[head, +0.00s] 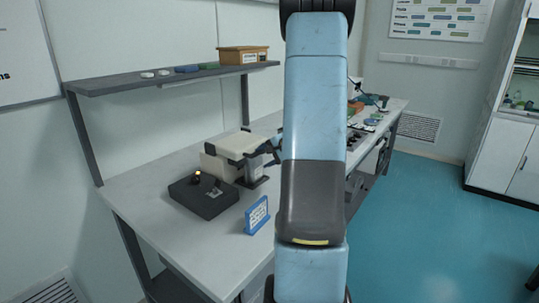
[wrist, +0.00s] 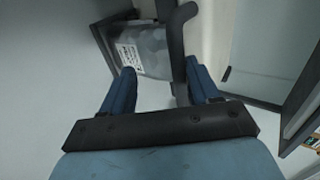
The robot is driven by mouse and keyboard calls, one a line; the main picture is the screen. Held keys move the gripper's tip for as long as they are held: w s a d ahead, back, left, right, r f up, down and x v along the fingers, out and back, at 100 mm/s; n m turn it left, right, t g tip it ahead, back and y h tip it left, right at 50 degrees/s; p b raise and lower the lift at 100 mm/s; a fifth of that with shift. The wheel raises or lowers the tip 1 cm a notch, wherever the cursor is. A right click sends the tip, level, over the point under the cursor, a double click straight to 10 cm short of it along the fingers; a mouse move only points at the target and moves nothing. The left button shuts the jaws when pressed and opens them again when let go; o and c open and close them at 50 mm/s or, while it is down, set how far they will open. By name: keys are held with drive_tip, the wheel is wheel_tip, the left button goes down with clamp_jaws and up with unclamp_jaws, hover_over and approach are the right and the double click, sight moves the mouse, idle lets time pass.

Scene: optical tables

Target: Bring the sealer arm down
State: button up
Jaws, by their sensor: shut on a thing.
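The sealer (head: 220,165), a beige block with a pale top and dark parts, stands on the bench in the head view. In the wrist view, the dark sealer arm (wrist: 176,62) has a curved end and runs between my fingers. My gripper (wrist: 160,67) is shut on it, with one blue finger on each side; the exact contact is hard to see. A grey, patterned piece with a white label (wrist: 130,55) lies beside the bar.
A black box with a small light (head: 203,196) and a blue sign (head: 257,215) stand on the bench (head: 150,180) in front of the sealer. A shelf (head: 120,86) with a wooden box (head: 242,56) hangs above. Small items crowd the far bench. Open floor (head: 430,230) lies right.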

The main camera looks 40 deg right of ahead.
drive_tip(key=shift+s+a+f, duration=0.1)
drive_tip(key=shift+f, duration=0.1)
drive_tip(key=v, duration=1.4)
drive_tip(key=shift+w, duration=0.2)
drive_tip(key=shift+r, duration=0.15)
